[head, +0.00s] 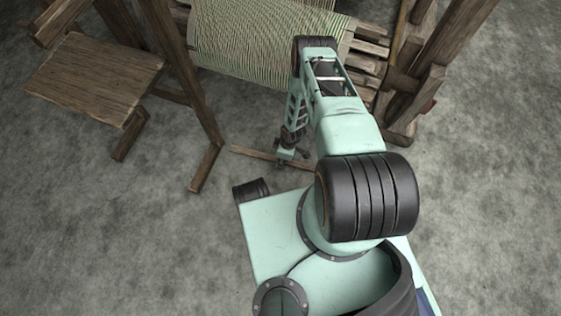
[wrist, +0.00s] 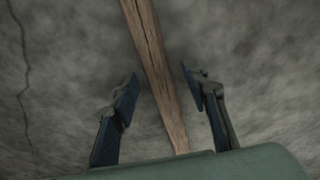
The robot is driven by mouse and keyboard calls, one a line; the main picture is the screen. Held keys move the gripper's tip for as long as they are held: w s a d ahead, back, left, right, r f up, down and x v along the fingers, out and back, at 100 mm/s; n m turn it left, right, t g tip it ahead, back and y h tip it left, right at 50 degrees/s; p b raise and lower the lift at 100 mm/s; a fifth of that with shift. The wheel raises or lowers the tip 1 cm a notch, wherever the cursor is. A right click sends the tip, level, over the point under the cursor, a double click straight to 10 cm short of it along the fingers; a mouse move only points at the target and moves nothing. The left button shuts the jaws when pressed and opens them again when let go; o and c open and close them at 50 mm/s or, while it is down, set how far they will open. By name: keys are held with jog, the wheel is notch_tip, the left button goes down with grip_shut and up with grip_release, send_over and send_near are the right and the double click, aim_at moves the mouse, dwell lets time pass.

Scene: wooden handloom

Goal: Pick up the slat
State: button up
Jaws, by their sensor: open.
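The slat (head: 252,154) is a thin brown wooden strip lying on the grey floor in front of the loom in the head view. My arm hides part of its right side. In the wrist view the slat (wrist: 156,70) runs from the top edge down between my fingers, with its lower end hidden behind my gripper body. My gripper (wrist: 158,75) is open, with one finger on each side of the slat and visible gaps to both. In the head view my gripper (head: 291,160) points down at the slat. Contact with the floor cannot be told.
The wooden loom with striped cloth (head: 250,45) stands just beyond the slat. A loom post (head: 207,165) is to the left, and a wooden bench (head: 95,75) is further left. Loom beams (head: 405,95) stand at right. Bare floor (head: 110,230) is free at lower left.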

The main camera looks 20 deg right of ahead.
jog(key=shift+f, duration=0.1)
grip_shut()
dwell(0.3)
jog(key=shift+w, duration=0.1)
